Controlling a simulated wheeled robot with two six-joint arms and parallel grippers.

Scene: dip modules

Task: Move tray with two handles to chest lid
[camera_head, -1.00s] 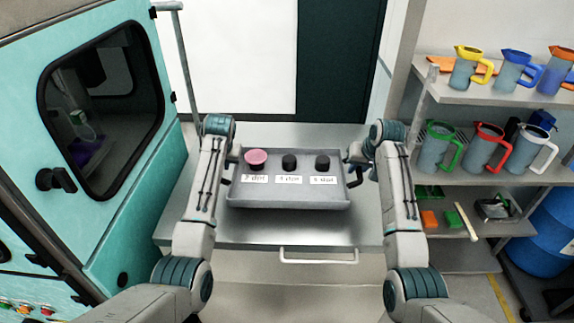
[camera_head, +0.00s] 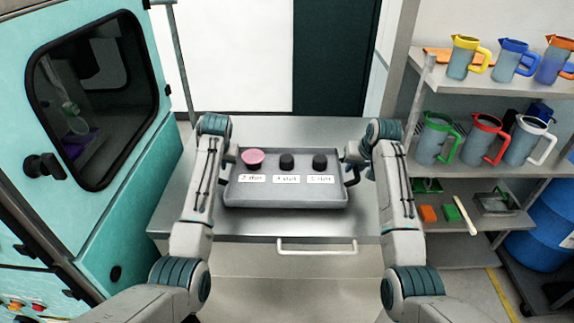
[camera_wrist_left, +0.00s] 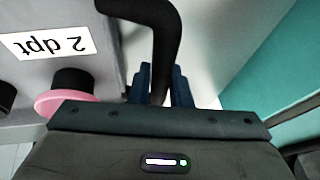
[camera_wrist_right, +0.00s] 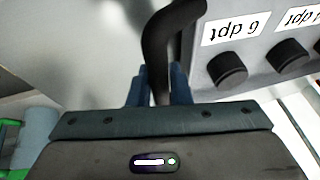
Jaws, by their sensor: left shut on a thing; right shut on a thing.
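The grey tray (camera_head: 285,196) is level, over the steel chest lid (camera_head: 255,225); I cannot tell whether it touches it. It carries three dark round modules: one with a pink top (camera_head: 252,157) at the left, and black ones in the middle (camera_head: 287,161) and at the right (camera_head: 320,161). White labels sit in front of them. My left gripper (camera_wrist_left: 161,86) is shut on the left black handle (camera_wrist_left: 162,35). My right gripper (camera_wrist_right: 159,86) is shut on the right black handle (camera_wrist_right: 160,38). My left arm mostly hides the left handle in the head view.
A teal cabinet (camera_head: 120,215) with a dark window stands close on the left. Shelves (camera_head: 500,85) with coloured jugs stand on the right. A bar handle (camera_head: 317,246) is on the chest's front. Bare lid shows behind and in front of the tray.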

